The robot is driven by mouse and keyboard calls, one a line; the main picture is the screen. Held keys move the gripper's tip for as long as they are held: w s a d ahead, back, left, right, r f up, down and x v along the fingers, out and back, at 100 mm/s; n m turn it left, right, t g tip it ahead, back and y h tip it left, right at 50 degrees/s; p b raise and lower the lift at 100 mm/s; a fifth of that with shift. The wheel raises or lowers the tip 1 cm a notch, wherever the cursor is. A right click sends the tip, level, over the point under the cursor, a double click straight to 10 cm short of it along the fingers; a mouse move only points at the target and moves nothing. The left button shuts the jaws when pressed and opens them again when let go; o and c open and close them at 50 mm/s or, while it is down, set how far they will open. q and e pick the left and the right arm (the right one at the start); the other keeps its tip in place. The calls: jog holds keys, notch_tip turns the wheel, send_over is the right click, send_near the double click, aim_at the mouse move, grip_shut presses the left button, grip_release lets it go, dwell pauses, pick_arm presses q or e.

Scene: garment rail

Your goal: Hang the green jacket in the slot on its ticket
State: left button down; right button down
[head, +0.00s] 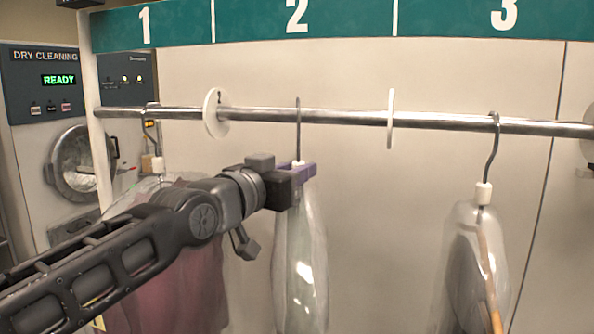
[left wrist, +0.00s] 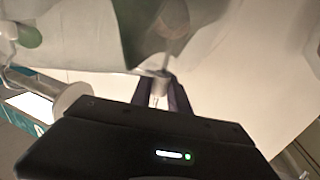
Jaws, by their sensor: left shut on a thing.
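My left gripper (head: 303,172) is shut on the neck of a hanger, just below its hook (head: 298,130). In the left wrist view its dark fingers (left wrist: 161,93) close around the pale hanger collar (left wrist: 158,75). The hook is at the rail (head: 340,117) under sign 2, between two white dividers; I cannot tell whether it bears on the rail. A clear-bagged garment (head: 300,265) hangs below the gripper, seen narrow and edge-on. It looks greyish, with a dull green-grey part (left wrist: 160,35) in the left wrist view. No ticket is readable. My right gripper is out of view.
A bagged garment on a hanger (head: 485,250) hangs under sign 3. A dark pinkish garment (head: 180,285) hangs under sign 1, behind my left arm. White dividers (head: 212,112) and (head: 391,120) part the rail. A dry-cleaning machine (head: 60,90) stands at left.

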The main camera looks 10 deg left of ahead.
pick_arm(q)
jog(key=shift+f, duration=0.25)
jog(key=c, duration=1.4)
grip_release()
jog(key=shift+s, duration=0.1)
jog(key=shift+o, duration=1.2)
jog(key=shift+f, duration=0.25)
jog(key=b+v, duration=0.3)
jog(key=v, duration=0.4)
jog(key=shift+s, duration=0.4)
jog(key=shift+a+r, duration=0.1)
jog(key=shift+r, duration=0.05)
